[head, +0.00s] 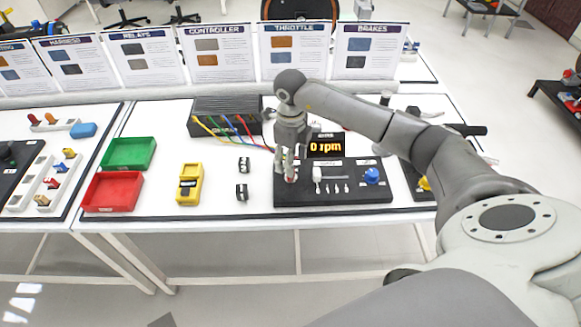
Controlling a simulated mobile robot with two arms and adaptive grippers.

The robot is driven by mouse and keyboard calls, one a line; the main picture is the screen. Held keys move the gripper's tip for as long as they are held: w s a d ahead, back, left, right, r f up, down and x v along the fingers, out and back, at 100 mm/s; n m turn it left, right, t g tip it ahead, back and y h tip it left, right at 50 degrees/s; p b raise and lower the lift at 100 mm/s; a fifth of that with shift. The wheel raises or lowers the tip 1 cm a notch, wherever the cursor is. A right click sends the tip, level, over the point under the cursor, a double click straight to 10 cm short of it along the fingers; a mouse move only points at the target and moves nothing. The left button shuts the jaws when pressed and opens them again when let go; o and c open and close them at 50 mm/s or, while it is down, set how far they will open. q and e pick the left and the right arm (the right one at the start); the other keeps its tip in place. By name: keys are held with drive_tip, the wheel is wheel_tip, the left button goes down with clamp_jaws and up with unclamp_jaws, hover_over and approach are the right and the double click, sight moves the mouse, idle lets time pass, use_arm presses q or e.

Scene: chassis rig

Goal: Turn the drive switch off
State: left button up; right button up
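A black control panel (350,197) lies on the white bench, with a display (326,146) reading "0 rpm" behind it. My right gripper (289,171) reaches in from the right and points down over the panel's left end. A small red part (291,180) shows right at its fingertips; I cannot tell if they touch it, or if it is the drive switch. The fingers overlap in view, so their opening is unclear. A white lever-like part (318,177), several small pale toggles and a blue knob (371,176) are on the panel. My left gripper is out of view.
A dark finned controller box (225,115) with colored wires stands behind the gripper. To the left are a yellow meter (190,184), two small black parts, a green tray (128,140) and a red tray (88,194). Upright info cards line the back.

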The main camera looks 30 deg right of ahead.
drive_tip(key=shift+f, duration=2.3)
drive_tip(key=shift+c, duration=0.2)
drive_tip(key=c, duration=1)
